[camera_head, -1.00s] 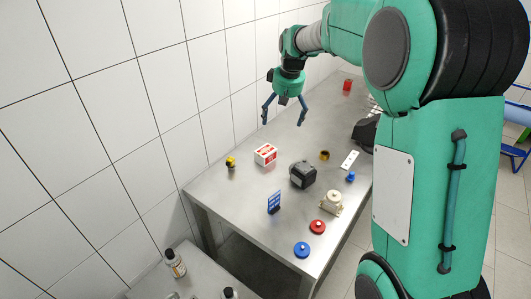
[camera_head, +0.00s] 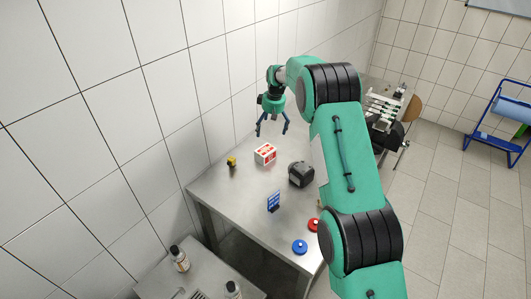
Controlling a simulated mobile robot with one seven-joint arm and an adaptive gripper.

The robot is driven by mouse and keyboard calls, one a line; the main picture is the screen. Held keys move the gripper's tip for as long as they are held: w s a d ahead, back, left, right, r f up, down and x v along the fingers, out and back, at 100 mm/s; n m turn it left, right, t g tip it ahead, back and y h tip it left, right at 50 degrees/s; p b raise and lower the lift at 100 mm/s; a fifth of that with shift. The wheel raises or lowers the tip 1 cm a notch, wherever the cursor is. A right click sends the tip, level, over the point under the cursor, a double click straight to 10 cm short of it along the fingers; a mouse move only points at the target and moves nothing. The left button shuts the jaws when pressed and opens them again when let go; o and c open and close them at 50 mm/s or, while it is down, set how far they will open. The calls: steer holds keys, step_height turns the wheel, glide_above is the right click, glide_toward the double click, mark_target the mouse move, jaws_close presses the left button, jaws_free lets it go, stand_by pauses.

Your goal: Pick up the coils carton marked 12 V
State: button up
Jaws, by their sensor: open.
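A small white and red carton (camera_head: 265,154) stands on the steel table (camera_head: 225,196), near the wall side. It is the only carton I can make out, and its lettering is too small to read. My gripper (camera_head: 271,132) points down with its two dark blue fingers spread wide and nothing between them. In the picture it is just above the carton. The fingers look clear of it, but I cannot tell the exact height or depth gap.
A black motor-like block (camera_head: 300,174) is right of the carton, a yellow-topped part (camera_head: 231,161) left. A blue rack (camera_head: 273,201), blue disc (camera_head: 299,247) and red disc (camera_head: 313,225) are nearer. Bottles (camera_head: 180,258) stand on a lower table. My arm hides the table's right side.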

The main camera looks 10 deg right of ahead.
glide_above(266, 149)
steer(key=s, duration=0.2)
step_height(266, 149, down, 4)
steer(key=shift+w+d+f+p, duration=0.1)
steer(key=shift+d+p, duration=0.3)
steer(key=shift+p, duration=0.05)
steer(key=shift+w+a+f+p, duration=0.1)
steer(key=shift+w+f, duration=0.05)
steer(key=shift+f, duration=1.25)
steer(key=shift+w+a+f+p, duration=0.1)
steer(key=shift+w+a+f, duration=0.1)
steer(key=shift+f, duration=1.25)
steer(key=shift+w+a+f+p, duration=0.1)
steer(key=shift+w+f, duration=0.05)
steer(key=shift+f, duration=1.25)
steer(key=shift+f, duration=0.15)
steer(key=shift+w+a+f+p, duration=0.1)
steer(key=shift+w+f+p, duration=0.1)
steer(key=shift+f, duration=1.05)
steer(key=shift+w+a+f+p, duration=0.1)
steer(key=shift+f+p, duration=0.1)
steer(key=shift+f, duration=1)
steer(key=c, duration=1.8)
steer(key=shift+r, duration=0.15)
steer(key=shift+c, duration=0.2)
